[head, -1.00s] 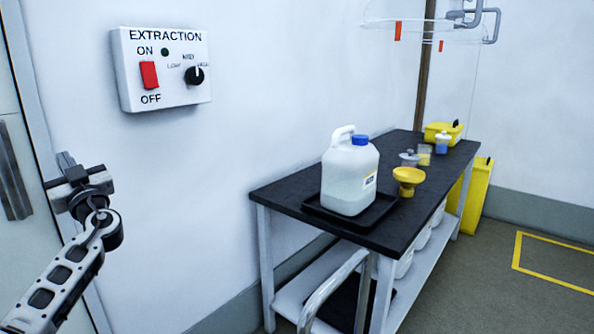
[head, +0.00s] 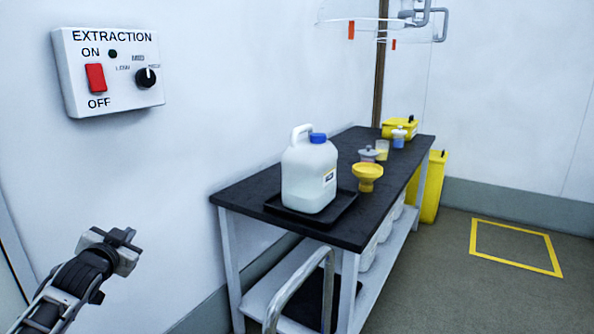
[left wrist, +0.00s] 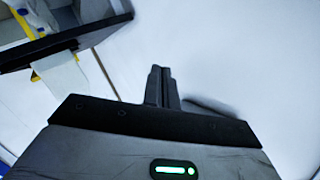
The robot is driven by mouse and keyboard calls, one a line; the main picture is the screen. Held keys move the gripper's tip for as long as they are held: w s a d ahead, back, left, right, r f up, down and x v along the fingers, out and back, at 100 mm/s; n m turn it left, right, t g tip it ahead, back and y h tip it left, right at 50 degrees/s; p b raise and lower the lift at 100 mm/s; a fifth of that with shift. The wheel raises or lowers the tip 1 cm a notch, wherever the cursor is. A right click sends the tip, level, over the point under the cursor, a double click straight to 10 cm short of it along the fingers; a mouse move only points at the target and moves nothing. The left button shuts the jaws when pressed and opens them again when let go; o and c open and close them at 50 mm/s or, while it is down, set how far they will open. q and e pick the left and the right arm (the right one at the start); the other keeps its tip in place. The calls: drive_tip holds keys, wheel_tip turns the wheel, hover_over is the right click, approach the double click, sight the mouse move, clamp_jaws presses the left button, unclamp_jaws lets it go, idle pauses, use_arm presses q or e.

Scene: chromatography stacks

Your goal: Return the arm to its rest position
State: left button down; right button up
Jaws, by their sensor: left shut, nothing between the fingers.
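My left arm comes in from the lower left of the head view. Its gripper (head: 122,238) is below the extraction switch box, in front of the white wall and apart from the bench. In the left wrist view the fingers (left wrist: 161,75) are together, with nothing between them. The wall fills most of that view behind them. My right gripper is in neither view.
The white extraction box (head: 110,70) has a red switch and a black knob. A black-topped bench (head: 245,193) bears a white jug (head: 309,180) on a black tray (head: 341,213), a yellow funnel (head: 367,175) and small vessels. A yellow floor square (head: 515,265) lies at right.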

use_arm(q)
drive_tip(key=s+d+f+g+h, duration=0.1)
drive_tip(key=s+d+f+h, duration=0.2)
drive_tip(key=s+d+f, duration=0.6)
drive_tip(key=s+d+f+g+h, duration=0.2)
drive_tip(key=s+d+f, duration=0.45)
drive_tip(key=d, duration=0.45)
drive_tip(key=s+d+g+h+p, duration=0.1)
drive_tip(key=s+d+p, duration=0.2)
drive_tip(key=s+d, duration=0.2)
drive_tip(key=s+d+r+n+h+p, duration=0.1)
drive_tip(key=s+d+p, duration=0.2)
drive_tip(key=s, duration=0.8)
drive_tip(key=shift+s+d+r+n+g, duration=0.3)
drive_tip(key=shift+s+d+g, duration=0.1)
drive_tip(key=shift+d, duration=0.6)
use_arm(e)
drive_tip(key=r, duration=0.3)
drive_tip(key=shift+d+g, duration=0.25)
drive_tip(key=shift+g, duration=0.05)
